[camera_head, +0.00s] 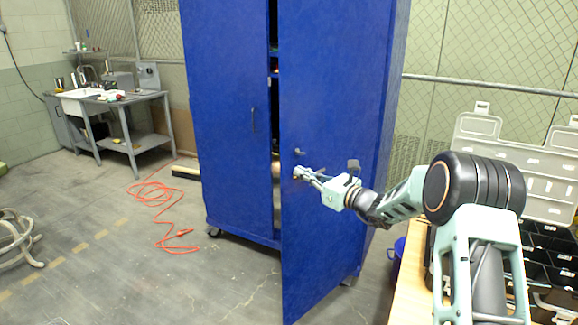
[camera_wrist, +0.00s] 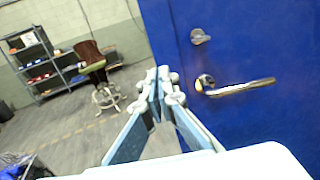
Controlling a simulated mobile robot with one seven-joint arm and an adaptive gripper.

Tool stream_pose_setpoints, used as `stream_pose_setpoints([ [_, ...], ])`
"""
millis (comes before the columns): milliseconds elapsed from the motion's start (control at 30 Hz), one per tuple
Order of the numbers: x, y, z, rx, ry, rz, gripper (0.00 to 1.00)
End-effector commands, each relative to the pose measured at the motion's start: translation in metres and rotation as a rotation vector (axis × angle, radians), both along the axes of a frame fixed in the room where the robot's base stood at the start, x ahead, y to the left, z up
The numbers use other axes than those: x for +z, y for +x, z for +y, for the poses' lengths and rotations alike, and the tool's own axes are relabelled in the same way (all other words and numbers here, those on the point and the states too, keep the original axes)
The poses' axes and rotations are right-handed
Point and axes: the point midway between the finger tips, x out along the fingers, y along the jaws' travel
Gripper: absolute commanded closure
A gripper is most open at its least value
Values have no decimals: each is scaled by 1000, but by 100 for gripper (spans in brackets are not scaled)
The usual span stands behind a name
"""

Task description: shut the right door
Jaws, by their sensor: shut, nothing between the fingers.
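The right door (camera_head: 335,100) of the tall blue cabinet (camera_head: 395,60) stands partly open, its free left edge swung out toward me. A dark gap with shelves shows between it and the left door (camera_head: 228,100). The right door fills the right of the wrist view (camera_wrist: 260,50), with a silver lever handle (camera_wrist: 240,87) and a small lock knob (camera_wrist: 200,37) above it. My gripper (camera_head: 299,173) is shut and empty, with its fingertips (camera_wrist: 162,78) near the door's free edge, left of the handle. I cannot tell whether they touch the door.
A workbench (camera_head: 390,305) with an open grey case (camera_head: 530,160) stands at the right beside my arm. An orange cord (camera_head: 160,200) lies on the floor at the left. A sink table (camera_head: 130,105) is at the back left. The floor before the cabinet is clear.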

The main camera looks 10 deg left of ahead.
Motion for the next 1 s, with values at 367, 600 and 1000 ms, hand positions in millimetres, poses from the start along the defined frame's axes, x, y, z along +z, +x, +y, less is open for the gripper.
stream_pose_setpoints([
  [367,0,35,41,0,-1,1,100],
  [600,0,38,44,-2,-1,1,100],
  [1000,0,37,52,5,0,0,100],
])
